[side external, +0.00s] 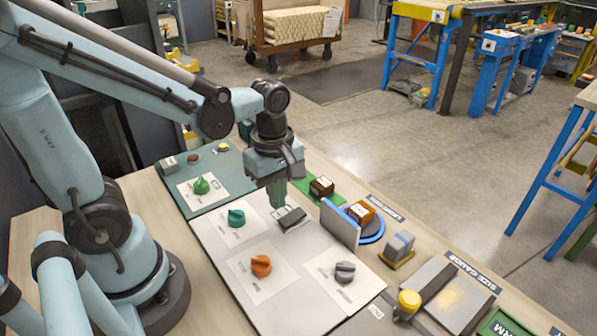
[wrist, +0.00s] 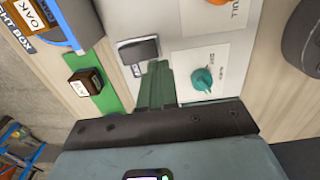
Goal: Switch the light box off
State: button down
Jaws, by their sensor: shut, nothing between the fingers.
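A dark rocker switch (side external: 293,219) sits on a pale plate on the light grey control panel (side external: 212,238). In the wrist view the switch (wrist: 138,50) lies just beyond my fingertips, slightly left. My gripper (side external: 277,204) points down with its green fingers shut and empty, just left of the switch in the side view. The fingers (wrist: 158,68) also show in the wrist view; whether they touch the switch I cannot tell. A label reading "LIGHT BOX" (wrist: 18,38) is at the wrist view's upper left. I cannot tell whether any light is on.
The panel holds a teal knob (side external: 236,218), an orange knob (side external: 261,266) and a grey knob (side external: 345,272). An upright grey plate (side external: 340,224) stands right of the switch, beside a blue round stand (side external: 372,236) with a wooden block.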

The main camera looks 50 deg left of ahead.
notch_tip(320, 180, up, 11)
jog(key=s, duration=0.2)
dwell(0.4)
jog(key=shift+f, duration=0.1)
